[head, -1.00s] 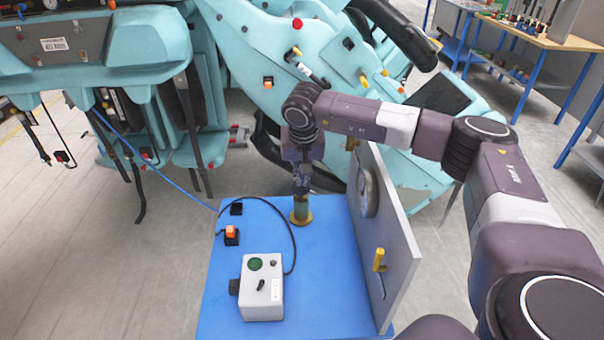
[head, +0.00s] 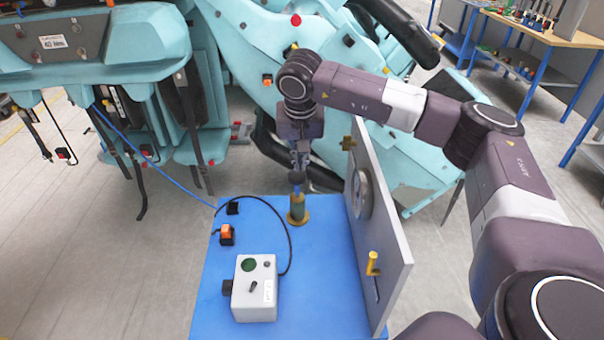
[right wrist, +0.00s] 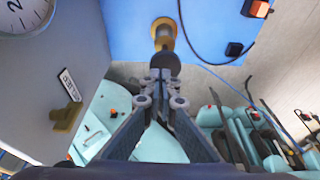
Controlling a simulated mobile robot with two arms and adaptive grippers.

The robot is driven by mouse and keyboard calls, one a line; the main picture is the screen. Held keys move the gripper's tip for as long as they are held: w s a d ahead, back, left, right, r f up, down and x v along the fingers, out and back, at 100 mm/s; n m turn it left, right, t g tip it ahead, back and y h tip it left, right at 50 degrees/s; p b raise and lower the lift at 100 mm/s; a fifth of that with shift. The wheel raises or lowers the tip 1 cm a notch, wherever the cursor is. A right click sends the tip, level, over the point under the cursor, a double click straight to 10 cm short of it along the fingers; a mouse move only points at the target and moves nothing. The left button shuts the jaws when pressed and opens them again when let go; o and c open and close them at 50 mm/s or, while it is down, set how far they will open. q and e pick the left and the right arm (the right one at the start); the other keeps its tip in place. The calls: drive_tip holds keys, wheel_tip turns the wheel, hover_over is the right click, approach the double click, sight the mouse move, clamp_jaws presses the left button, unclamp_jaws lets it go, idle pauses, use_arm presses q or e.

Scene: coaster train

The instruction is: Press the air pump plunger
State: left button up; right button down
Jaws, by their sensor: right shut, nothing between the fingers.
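My right gripper (head: 299,168) points down just over the knob, shut and empty. In the right wrist view, the closed fingertips (right wrist: 160,75) overlap the edge of the dark knob (right wrist: 166,63), with the pump body (right wrist: 163,32) beyond. I cannot tell whether they touch. My left gripper is not in view.
A grey upright panel (head: 392,240) with a gauge (head: 362,193) and yellow handle (head: 373,262) stands right of the pump. A grey control box (head: 255,288), an orange switch (head: 227,234) and a black cable are on the blue board (head: 325,290). Turquoise machinery (head: 240,40) stands behind.

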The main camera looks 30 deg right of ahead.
drive_tip(key=b+v, duration=0.1)
drive_tip(key=v, duration=0.5)
drive_tip(key=shift+a+r, duration=0.15)
drive_tip(key=shift+a, duration=0.2)
drive_tip(key=shift+w, duration=0.15)
idle(1.0)
